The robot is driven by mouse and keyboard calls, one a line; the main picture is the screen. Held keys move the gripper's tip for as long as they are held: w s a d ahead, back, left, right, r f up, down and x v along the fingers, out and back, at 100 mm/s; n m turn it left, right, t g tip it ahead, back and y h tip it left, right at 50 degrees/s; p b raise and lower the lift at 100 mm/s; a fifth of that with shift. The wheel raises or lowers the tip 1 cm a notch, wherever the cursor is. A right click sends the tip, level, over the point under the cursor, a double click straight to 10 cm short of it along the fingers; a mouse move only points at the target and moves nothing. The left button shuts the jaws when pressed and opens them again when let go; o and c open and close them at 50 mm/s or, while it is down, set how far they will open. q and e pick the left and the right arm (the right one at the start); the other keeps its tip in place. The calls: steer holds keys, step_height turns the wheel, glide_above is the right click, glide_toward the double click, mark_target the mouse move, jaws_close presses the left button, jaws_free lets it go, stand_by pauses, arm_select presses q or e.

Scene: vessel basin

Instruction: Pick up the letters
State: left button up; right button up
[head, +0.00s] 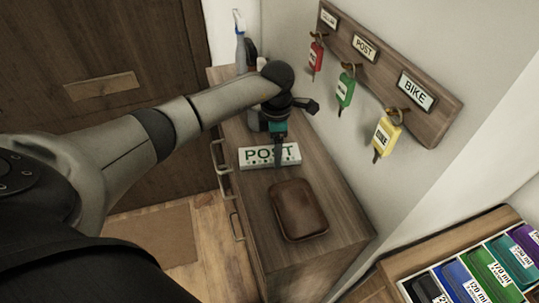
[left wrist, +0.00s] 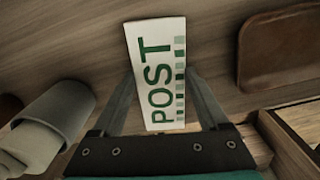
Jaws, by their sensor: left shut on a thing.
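The letters (head: 254,157) show as a flat white item with green POST lettering, lying on top of the wooden cabinet. They also show in the left wrist view (left wrist: 155,45), lengthwise between the two fingers. My left gripper (head: 279,152) reaches down onto them from above and is shut on them. In the left wrist view my left gripper (left wrist: 161,82) has one finger at each long side of the letters. Whether they are lifted off the cabinet top is hard to tell. My right gripper is not in view.
A brown leather pouch (head: 299,209) lies in front of the letters on the cabinet top (head: 335,236). A spray bottle (head: 241,50) stands behind. Red, green and yellow key tags (head: 387,136) hang from a wall rack (head: 435,118). A box of coloured items (head: 478,275) is at lower right.

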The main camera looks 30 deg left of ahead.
arm_select(q)
steer(key=c, duration=0.5)
